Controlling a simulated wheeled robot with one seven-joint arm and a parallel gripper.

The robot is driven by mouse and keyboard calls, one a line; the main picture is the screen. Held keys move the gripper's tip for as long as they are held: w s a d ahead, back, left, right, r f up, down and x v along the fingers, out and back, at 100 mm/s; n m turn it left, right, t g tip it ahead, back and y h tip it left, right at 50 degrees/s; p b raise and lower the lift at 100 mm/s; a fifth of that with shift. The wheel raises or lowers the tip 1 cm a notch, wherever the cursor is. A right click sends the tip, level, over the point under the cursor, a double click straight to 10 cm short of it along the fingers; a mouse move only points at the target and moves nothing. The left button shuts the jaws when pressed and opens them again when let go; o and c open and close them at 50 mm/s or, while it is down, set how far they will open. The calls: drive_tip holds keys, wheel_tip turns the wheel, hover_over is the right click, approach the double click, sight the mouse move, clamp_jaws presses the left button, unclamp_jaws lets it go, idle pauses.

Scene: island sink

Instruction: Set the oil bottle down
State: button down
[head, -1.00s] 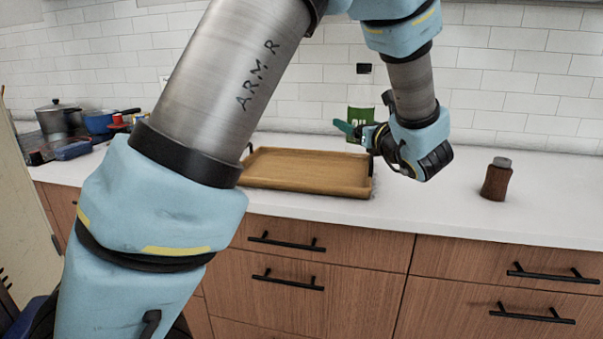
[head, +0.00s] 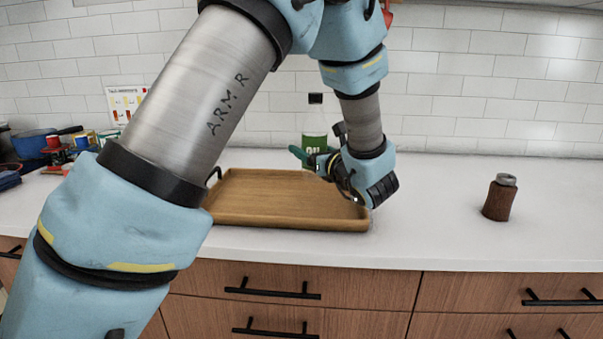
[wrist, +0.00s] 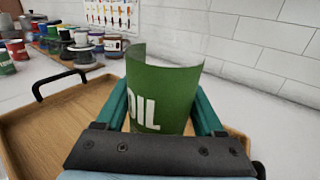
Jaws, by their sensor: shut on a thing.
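The oil bottle (head: 314,127) is clear with a black cap and a green label, and stands upright behind my gripper in the head view. My gripper (head: 308,158) is shut on the oil bottle, with its teal fingers on either side. In the wrist view the green OIL label (wrist: 172,88) sits between the fingers of my gripper (wrist: 163,105). The bottle is at or over the back right part of the wooden tray (head: 250,212). Its base is hidden, so I cannot tell whether it touches anything.
The tray has black handles and also shows in the wrist view (wrist: 65,120). A brown shaker (head: 499,200) stands on the white counter (head: 440,220) at right, with clear room around it. Several jars and a blue pot (head: 38,143) are at left. A tiled wall is behind.

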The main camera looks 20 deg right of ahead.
sight(308, 170)
drive_tip(key=shift+f+p, duration=0.35)
drive_tip(key=shift+f, duration=2.3)
drive_tip(key=shift+f, duration=0.15)
unclamp_jaws()
